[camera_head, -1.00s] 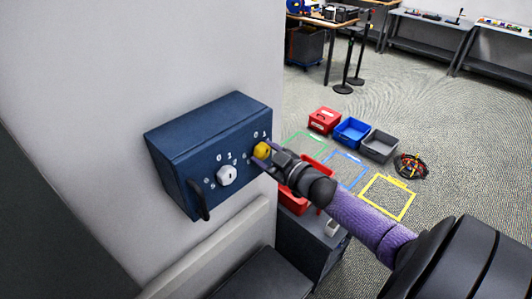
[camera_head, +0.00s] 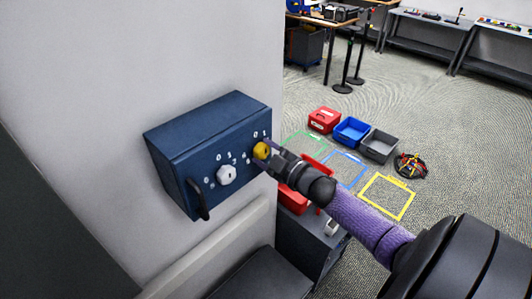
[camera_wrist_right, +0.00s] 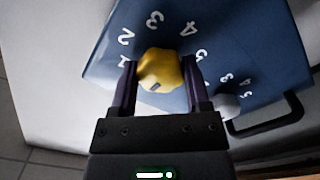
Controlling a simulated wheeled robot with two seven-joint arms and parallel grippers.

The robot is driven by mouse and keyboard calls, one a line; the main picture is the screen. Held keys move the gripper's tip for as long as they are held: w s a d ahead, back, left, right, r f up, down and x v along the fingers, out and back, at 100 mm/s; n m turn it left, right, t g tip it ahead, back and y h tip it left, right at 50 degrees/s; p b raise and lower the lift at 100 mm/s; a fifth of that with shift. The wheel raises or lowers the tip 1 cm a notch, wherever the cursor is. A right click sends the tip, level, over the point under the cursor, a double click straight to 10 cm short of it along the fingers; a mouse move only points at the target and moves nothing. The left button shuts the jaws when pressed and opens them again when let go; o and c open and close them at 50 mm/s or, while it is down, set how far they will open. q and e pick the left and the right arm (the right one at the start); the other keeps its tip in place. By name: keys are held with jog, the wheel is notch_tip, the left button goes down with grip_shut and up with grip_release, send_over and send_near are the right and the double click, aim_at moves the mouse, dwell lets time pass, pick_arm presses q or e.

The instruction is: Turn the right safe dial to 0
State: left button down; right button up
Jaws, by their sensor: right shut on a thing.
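The blue safe (camera_head: 195,140) is mounted on the pale wall. Its right dial is a yellow knob (camera_head: 261,151) with white numbers around it; the left dial is a white knob (camera_head: 227,175). My right gripper (camera_head: 270,154) is shut on the yellow dial. In the right wrist view the yellow dial (camera_wrist_right: 160,70) sits between the two fingers (camera_wrist_right: 160,85), with a dark mark on its lower face. The numbers 2, 3, 4 and 5 show around it there; the gripper hides part of the scale. My left gripper is not in view.
A dark handle (camera_head: 198,200) sticks out from the safe's front at the left. A pale rail (camera_head: 205,245) runs below the safe. Red, blue and grey bins (camera_head: 379,146) and a cable bundle (camera_head: 411,165) are on the floor at the right.

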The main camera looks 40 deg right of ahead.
jog(key=o, duration=1.3)
jog(key=shift+s, duration=0.1)
jog(key=s, duration=0.6)
jog(key=s+d, duration=0.1)
jog(key=s, duration=0.2)
jog(key=shift+s, duration=0.4)
